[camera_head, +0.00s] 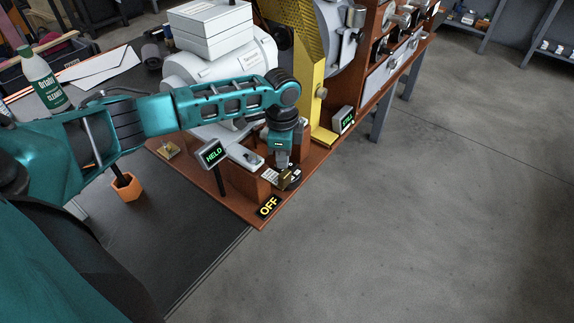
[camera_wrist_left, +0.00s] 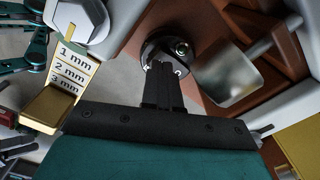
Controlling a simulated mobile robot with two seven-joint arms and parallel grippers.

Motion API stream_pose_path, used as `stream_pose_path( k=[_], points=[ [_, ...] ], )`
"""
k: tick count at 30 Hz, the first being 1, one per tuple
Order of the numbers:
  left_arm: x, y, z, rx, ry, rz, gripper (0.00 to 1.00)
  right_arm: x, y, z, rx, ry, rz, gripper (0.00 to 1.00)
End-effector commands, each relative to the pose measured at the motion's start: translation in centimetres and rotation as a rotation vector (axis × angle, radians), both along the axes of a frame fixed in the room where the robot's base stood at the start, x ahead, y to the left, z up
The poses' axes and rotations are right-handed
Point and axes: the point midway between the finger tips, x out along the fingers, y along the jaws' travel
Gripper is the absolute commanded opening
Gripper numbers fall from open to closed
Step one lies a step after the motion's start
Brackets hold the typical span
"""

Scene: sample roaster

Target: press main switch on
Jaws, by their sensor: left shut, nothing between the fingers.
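A sign reading OFF (camera_head: 268,206) lies at the near corner of the wooden base (camera_head: 242,205). Just behind it is a small dark round part (camera_head: 290,184), which looks like the main switch. My left gripper (camera_head: 282,166) points down right over it. In the left wrist view the shut, empty fingers (camera_wrist_left: 164,72) reach to a black round part with shiny metal in its middle (camera_wrist_left: 178,44). I cannot tell whether the tips touch it. My right gripper is not in view.
A small display reading HELD (camera_head: 213,154) stands left of my left gripper. A yellow frame (camera_head: 318,95) and another small display (camera_head: 343,119) stand behind it. A brass stepped piece marked in mm (camera_wrist_left: 70,70) shows in the left wrist view. The floor at right is clear.

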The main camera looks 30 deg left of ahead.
Motion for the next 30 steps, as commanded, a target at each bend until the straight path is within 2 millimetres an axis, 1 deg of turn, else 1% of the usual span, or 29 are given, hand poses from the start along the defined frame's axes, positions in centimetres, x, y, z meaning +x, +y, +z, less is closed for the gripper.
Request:
stream_pose_path(
  k=[8, 30],
  points=[
    [0.0, 0.0, -0.1, 0.000, 0.000, 0.000, 0.00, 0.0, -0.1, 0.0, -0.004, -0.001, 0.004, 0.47],
    [-0.1, 0.0, -1.2, 0.000, 0.002, 0.000, 0.00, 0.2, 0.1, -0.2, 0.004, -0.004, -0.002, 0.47]
  ],
)
